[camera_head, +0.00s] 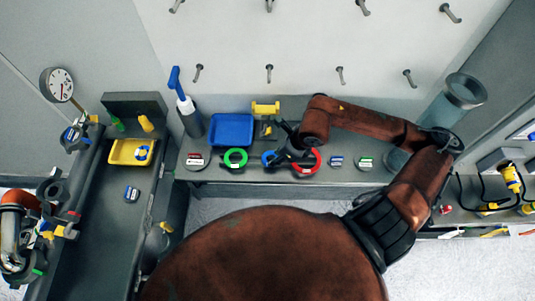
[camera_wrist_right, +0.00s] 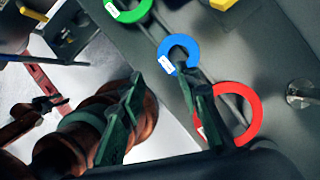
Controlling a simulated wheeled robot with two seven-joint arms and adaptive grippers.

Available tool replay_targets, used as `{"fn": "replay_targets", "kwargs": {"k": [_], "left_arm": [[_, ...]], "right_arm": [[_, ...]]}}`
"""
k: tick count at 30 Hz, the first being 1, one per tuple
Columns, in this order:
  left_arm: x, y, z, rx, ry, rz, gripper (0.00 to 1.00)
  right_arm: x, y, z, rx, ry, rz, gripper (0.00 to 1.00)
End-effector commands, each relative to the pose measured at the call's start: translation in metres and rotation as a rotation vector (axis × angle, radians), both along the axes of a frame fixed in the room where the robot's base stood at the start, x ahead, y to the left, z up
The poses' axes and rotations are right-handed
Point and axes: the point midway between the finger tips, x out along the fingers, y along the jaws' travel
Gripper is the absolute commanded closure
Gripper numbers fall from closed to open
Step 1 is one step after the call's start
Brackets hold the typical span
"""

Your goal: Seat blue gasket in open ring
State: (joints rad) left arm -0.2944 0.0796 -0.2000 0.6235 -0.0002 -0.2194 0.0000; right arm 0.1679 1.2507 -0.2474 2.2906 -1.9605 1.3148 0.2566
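The blue gasket (camera_head: 266,157) lies on the grey bench between a green ring and a red ring, partly hidden by my right gripper (camera_head: 284,155). In the right wrist view the blue gasket (camera_wrist_right: 176,42) shows as a thick ring with a white label. My right gripper (camera_wrist_right: 160,78) is open, its two dark green fingers wide apart, with nothing between them. One fingertip overlaps the gasket's lower edge in that view; I cannot tell whether it touches. I cannot make out which part is the open ring. My left gripper is not in view.
The green ring (camera_head: 235,158) and red ring (camera_head: 316,162) flank the gasket closely. A yellow tray (camera_head: 121,153) sits in the left channel. A glass cylinder (camera_head: 450,104) stands at right.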

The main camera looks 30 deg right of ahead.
Motion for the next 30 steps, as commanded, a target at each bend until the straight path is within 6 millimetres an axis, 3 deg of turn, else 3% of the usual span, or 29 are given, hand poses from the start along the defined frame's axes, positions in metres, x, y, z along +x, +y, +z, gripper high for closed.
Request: {"fn": "replay_targets", "kwargs": {"k": [9,18,27,30], "left_arm": [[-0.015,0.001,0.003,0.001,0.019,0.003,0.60],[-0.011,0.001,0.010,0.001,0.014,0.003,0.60],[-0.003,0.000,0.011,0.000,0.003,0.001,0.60],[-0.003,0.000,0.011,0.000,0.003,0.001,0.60]], "right_arm": [[0.015,0.008,-0.029,-0.013,0.002,0.011,0.69],[0.030,0.013,-0.066,-0.013,0.001,0.011,0.69],[0.030,0.013,-0.071,-0.013,0.001,0.011,0.69],[0.030,0.013,-0.071,-0.013,0.001,0.010,0.76]]}}
